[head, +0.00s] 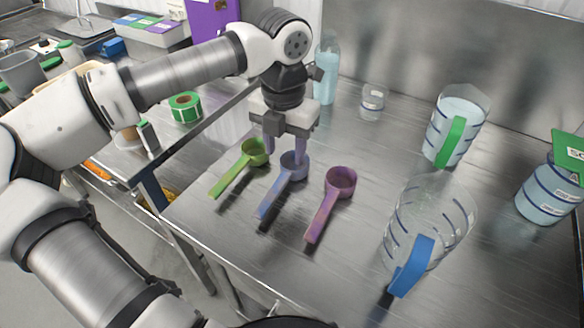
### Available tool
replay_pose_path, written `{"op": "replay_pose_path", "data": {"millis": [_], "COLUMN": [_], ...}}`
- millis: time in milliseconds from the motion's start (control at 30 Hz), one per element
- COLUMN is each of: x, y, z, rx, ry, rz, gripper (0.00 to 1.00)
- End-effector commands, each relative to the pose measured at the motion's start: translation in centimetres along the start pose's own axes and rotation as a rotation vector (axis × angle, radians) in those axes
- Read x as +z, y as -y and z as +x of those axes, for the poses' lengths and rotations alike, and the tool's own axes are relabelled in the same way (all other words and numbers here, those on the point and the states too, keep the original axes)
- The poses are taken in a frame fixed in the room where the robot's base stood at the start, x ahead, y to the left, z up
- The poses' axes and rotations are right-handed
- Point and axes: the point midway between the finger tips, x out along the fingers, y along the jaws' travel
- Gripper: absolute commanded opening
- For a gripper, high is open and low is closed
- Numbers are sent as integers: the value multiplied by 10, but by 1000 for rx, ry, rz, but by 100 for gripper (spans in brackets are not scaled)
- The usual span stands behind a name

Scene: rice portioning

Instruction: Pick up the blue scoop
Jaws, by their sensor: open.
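The blue scoop (271,204) lies on the metal table between a green scoop (229,177) on its left and a purple scoop (324,208) on its right. Its handle points toward the front left and its cup (294,164) is at the back. My gripper (290,153) points down right over the blue scoop's cup, with its fingers spread apart. One finger is on the left of the cup and the other on the right. Whether the fingers touch the cup cannot be told. The gripper partly hides the back of the cup.
A clear jug with a blue handle (411,266) stands at front right. A jug with a green handle (450,143) stands behind it. A lidded container (549,191) is at far right. A small jar (372,102) and a pale blue bottle (326,77) stand at the back.

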Motion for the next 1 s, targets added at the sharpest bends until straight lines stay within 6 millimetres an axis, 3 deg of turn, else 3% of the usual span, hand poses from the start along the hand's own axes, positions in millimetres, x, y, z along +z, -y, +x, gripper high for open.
{"op": "replay_pose_path", "data": {"millis": [167, 433, 700, 1000], "x": [-1, -1, -1, -1], "y": [1, 4, 4, 4], "z": [12, 49, 56, 55], "rx": [-3, -2, 1, 1], "ry": [-2, -1, 0, 0], "rz": [1, 1, 2, 1], "gripper": [45, 45, 45, 9]}}
